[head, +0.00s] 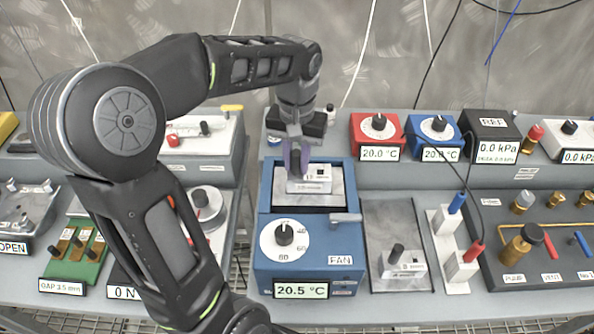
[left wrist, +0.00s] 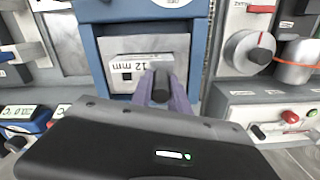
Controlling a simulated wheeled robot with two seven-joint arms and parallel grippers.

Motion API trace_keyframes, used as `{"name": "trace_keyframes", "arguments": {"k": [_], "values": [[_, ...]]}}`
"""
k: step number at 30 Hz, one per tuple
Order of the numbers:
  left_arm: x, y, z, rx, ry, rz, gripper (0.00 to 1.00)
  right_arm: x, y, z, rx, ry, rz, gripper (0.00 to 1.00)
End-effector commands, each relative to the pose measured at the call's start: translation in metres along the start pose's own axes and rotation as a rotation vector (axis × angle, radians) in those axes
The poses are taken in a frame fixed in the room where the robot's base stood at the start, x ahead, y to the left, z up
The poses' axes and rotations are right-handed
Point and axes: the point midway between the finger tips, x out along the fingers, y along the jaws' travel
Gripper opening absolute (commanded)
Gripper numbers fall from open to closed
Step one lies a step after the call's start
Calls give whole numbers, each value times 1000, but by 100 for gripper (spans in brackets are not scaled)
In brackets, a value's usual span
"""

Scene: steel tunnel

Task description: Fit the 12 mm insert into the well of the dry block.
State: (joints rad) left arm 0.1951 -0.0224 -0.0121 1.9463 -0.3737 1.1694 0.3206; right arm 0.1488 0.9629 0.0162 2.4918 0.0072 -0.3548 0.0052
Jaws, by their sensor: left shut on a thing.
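The blue dry block (head: 262,270) stands at the middle of the bench, with a dial and a display reading 20.5 °C. The grey metal insert (head: 345,187), labelled 12 mm, is over or in the well at its top. My left gripper (head: 298,165) comes down from behind with purple fingers shut on the insert's dark knob. In the left wrist view the fingers (left wrist: 164,92) close around the knob, and the insert (left wrist: 170,48) lies within the blue rim of the dry block (left wrist: 205,45). I cannot tell how deep the insert sits. My right gripper is out of view.
A grey plate (head: 380,225) to the right bears another labelled piece with a black knob (head: 396,254). A small lever (head: 346,217) sticks out on the dry block. Red (head: 365,140) and blue (head: 430,145) dial boxes stand on the back shelf. Instruments crowd both sides.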

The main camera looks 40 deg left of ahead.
Motion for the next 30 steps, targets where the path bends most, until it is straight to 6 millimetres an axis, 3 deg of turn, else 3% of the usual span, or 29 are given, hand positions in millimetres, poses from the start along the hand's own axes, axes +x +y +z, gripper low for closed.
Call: {"name": "trace_keyframes", "arguments": {"k": [5, 12, 24, 25, 30], "values": [[5, 0, 0, 0, 0, 1, 0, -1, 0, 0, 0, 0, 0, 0], [34, 0, 0, 1, -1, 1, 0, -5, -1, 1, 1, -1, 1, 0], [41, 0, 0, 1, 2, 1, 0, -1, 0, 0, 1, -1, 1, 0], [41, 0, 0, 1, 0, 1, 22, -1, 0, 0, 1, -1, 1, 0], [40, 0, 0, 1, 0, 1, 36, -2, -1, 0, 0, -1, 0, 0]]}}
